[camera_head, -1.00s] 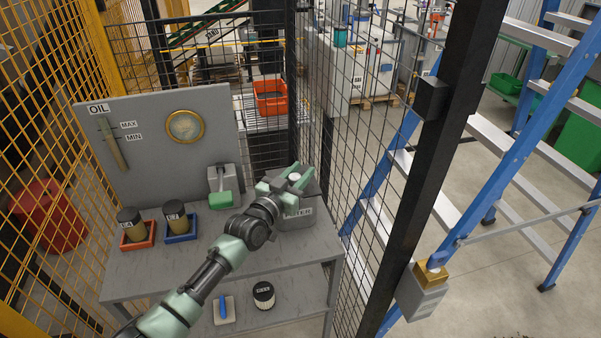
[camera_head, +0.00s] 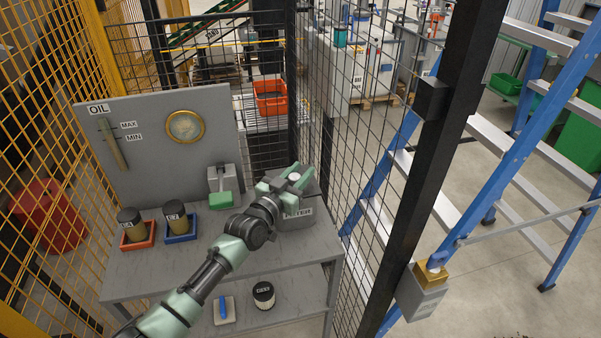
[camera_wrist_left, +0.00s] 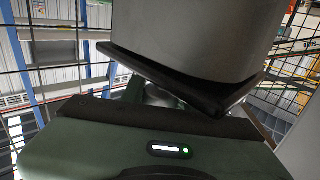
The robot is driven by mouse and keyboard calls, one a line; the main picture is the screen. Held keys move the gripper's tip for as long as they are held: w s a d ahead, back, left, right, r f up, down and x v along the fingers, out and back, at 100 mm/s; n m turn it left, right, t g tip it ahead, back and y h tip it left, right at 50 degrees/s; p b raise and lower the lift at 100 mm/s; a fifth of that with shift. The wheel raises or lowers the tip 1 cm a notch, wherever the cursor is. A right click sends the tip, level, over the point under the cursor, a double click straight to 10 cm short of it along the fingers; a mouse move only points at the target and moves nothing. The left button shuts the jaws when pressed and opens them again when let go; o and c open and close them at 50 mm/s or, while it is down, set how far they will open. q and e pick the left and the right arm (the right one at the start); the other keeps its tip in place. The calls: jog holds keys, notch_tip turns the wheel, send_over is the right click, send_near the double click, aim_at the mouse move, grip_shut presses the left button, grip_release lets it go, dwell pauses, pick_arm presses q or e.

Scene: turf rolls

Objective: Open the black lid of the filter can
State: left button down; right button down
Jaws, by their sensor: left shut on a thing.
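The grey filter can (camera_head: 297,221) stands at the right end of the grey bench, its label partly hidden and reading "LTER". My left gripper (camera_head: 290,180) is over the top of the can, with its green fingers on either side of a pale round part. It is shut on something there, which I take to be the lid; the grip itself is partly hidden. In the left wrist view, a dark rim (camera_wrist_left: 180,82) lies under a large grey body, close beyond my green gripper housing. I cannot tell how far the lid is raised. My right gripper is not in view.
Two dark-capped canisters stand in a red tray (camera_head: 137,243) and a blue tray (camera_head: 181,237). A black-topped jar (camera_head: 263,295) and a blue-handled item (camera_head: 224,310) lie below. Mesh fence rises close at the right.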

pick_arm(q)
jog(key=shift+r+p, duration=0.35)
jog(key=shift+p, duration=0.2)
jog(key=r+n+g+p, duration=0.1)
jog(key=p, duration=0.1)
jog(key=w+n+g+p, duration=0.1)
jog(key=shift+w+a+r+y+p, duration=0.15)
jog(key=shift+a+r+y+p, duration=0.1)
jog(key=shift+r+y+p, duration=0.15)
jog(key=shift+w+a+r+n+g+p, duration=0.15)
jog(key=shift+w+r+n+g+p, duration=0.15)
jog(key=shift+w+n+g+p, duration=0.4)
jog(key=shift+w+a+r+n+g, duration=0.2)
jog(key=shift+w+n+g, duration=0.15)
jog(key=shift+g, duration=0.45)
